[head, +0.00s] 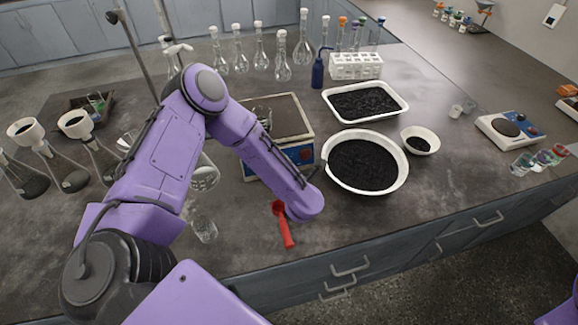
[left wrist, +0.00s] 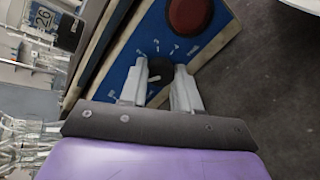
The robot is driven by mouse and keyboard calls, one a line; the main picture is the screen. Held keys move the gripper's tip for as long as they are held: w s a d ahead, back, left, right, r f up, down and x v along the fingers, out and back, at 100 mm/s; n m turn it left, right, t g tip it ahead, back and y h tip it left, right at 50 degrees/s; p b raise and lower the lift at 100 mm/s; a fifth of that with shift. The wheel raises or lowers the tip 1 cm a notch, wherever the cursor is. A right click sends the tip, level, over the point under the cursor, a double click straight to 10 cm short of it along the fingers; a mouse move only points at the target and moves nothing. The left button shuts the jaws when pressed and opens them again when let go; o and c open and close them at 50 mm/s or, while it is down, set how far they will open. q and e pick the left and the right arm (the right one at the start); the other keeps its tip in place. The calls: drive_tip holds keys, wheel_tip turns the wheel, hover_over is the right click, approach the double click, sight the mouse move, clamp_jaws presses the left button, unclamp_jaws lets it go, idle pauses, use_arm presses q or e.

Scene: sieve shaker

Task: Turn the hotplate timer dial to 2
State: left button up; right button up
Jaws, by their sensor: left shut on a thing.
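The hotplate (head: 290,116) has a dark top and a blue front panel, partly hidden by my left arm in the head view. In the left wrist view, the blue panel (left wrist: 120,62) carries white marks around a small black dial (left wrist: 160,72). My left gripper (left wrist: 161,69) is shut on this dial, with one finger on each side. The marks are too small to read surely, so I cannot tell the dial's setting. A larger red knob (left wrist: 190,14) sits beyond the dial. My right gripper is not in view.
A glass vessel (head: 262,113) stands on the hotplate. A round white bowl of black grains (head: 398,180) is close on its right. A red scoop (head: 284,226) lies near the bench front, below my wrist. Flasks and funnels (head: 75,122) stand at left.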

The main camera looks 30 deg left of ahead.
use_arm(q)
drive_tip(key=m, duration=0.5)
drive_tip(key=shift+r+m+p, duration=0.15)
drive_tip(key=shift+m+p, duration=0.15)
drive_tip(key=shift+p, duration=0.05)
drive_tip(key=m, duration=0.4)
drive_tip(key=shift+m+g+p, duration=0.35)
drive_tip(key=shift+m+g, duration=0.05)
drive_tip(key=shift+m, duration=0.3)
drive_tip(key=o, duration=1.1)
drive_tip(key=shift+d, duration=0.1)
drive_tip(key=shift+c, duration=0.2)
drive_tip(key=b+v, duration=0.2)
drive_tip(key=v, duration=0.8)
drive_tip(key=shift+s+b, duration=0.15)
drive_tip(key=shift+b, duration=0.15)
